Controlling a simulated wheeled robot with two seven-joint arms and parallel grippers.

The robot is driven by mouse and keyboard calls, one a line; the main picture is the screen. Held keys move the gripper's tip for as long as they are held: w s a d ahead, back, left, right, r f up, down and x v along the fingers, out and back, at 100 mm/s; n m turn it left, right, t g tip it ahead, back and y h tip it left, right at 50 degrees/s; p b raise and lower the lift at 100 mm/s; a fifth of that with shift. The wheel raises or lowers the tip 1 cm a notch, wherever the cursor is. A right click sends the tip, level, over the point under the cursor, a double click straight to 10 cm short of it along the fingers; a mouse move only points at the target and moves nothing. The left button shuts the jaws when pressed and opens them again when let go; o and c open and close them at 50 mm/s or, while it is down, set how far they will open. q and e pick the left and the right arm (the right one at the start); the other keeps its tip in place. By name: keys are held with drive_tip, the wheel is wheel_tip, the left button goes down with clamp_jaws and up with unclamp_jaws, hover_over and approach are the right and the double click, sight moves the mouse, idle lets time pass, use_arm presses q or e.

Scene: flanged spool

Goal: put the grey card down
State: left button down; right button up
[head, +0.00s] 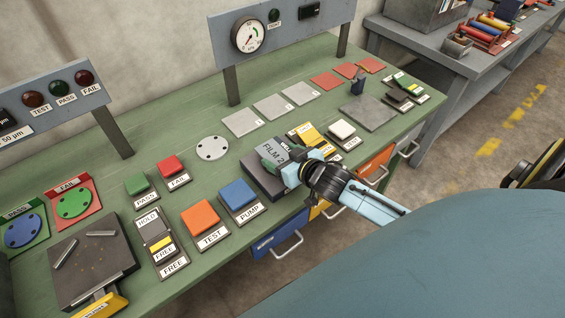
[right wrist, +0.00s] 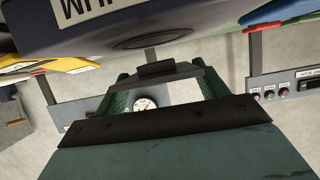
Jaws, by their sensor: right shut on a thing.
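The grey card (head: 264,148), marked FILM 2, is in my right gripper (head: 272,156) in the head view. The green fingertips are shut on it. The card is over a dark grey block (head: 262,184) near the bench's front edge; I cannot tell whether it touches the block. In the right wrist view, the green fingers of my right gripper (right wrist: 163,92) are partly hidden behind the dark wrist parts. A dark slab with a white label (right wrist: 90,10) fills the top of that view. My left gripper is not in view.
Blue PUMP (head: 238,194) and orange TEST (head: 201,216) buttons stand left of the block. A yellow item (head: 305,134) and a white button (head: 342,130) stand to its right. Light grey squares (head: 240,122) and a bare grey plate (head: 368,113) lie farther back. Green bench surface shows between them.

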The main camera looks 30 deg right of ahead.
drive_tip(key=shift+f, duration=1.05)
drive_tip(key=shift+f, duration=0.15)
drive_tip(key=o, duration=1)
drive_tip(key=shift+c, duration=0.2)
